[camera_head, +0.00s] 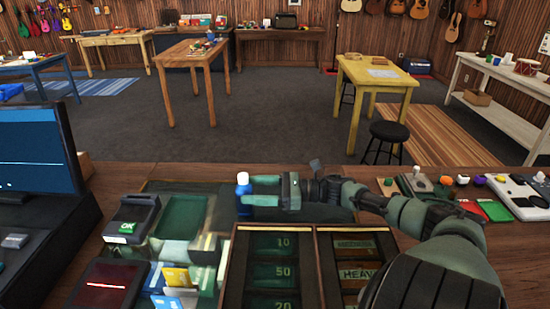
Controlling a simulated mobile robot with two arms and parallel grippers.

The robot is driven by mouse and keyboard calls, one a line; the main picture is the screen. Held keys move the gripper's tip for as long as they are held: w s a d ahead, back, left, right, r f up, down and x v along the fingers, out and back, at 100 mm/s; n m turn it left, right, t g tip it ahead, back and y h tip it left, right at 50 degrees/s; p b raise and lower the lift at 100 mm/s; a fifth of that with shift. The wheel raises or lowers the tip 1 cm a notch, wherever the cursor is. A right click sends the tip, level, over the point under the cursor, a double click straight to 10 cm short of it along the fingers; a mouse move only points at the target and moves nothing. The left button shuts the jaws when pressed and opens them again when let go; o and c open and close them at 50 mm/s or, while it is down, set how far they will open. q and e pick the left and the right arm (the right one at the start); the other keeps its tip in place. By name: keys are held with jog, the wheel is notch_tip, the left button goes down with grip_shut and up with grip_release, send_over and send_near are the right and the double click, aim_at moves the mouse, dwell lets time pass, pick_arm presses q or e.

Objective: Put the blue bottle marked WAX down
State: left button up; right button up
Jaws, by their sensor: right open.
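The blue bottle (243,197) with a pale cap stands upright on the counter (110,181), over or on a dark green mat, left of the middle. Its marking is too small to read. My right gripper (252,190) reaches in from the right, fingers pointing left and open, with the bottle at the fingertips. I cannot tell whether a finger still touches it. My left gripper is not in view.
A card terminal (130,221), a green tray (182,216) and a card holder stand left of the bottle. Compartment trays marked 10 and 50 (235,262) lie in front. A monitor (38,150) stands at far left. Small items and coloured pads (497,210) lie at right.

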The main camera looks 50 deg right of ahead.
jog(key=b+v, duration=0.1)
jog(key=v, duration=1)
